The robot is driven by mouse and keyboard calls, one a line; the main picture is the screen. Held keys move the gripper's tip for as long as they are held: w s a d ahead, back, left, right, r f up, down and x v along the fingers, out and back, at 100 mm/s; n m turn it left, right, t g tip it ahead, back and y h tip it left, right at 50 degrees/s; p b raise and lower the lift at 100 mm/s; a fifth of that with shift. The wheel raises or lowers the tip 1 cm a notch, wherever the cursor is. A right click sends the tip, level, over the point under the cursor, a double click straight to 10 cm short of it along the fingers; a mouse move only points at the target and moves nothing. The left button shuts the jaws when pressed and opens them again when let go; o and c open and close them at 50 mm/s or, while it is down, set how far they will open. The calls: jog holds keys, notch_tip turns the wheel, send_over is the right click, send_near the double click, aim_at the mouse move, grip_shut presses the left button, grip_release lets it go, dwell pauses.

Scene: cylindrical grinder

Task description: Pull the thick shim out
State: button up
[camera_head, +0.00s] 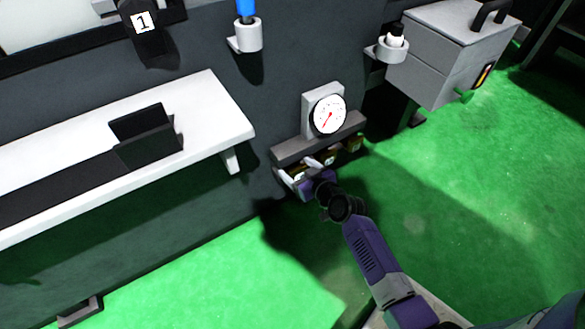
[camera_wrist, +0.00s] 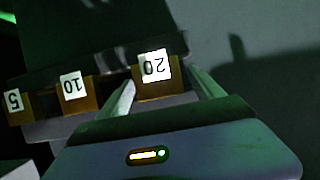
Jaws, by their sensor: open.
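The thick shim, a brass-coloured block with a white label reading 20 (camera_wrist: 158,84), sits in a slot of the rack. The label appears upside down in the wrist view. My gripper (camera_wrist: 161,78) is open, with one finger on each side of this shim. I cannot tell whether the fingers touch it. In the head view the thick shim (camera_head: 298,173) is at the left end of the rack, partly hidden by my gripper (camera_head: 295,168). Two smaller shims, labelled 10 (camera_wrist: 75,88) and 5 (camera_wrist: 18,105), sit beside it in the same row.
The rack (camera_head: 290,152) is on the dark machine front, below a round dial gauge (camera_head: 328,114). A white shelf (camera_head: 215,115) juts out at the left. A grey box (camera_head: 440,55) and a cup holder (camera_head: 390,50) are at the upper right. The green floor in front is open.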

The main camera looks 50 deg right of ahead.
aim_at(293, 165)
jog(key=shift+x, duration=1.25)
grip_shut()
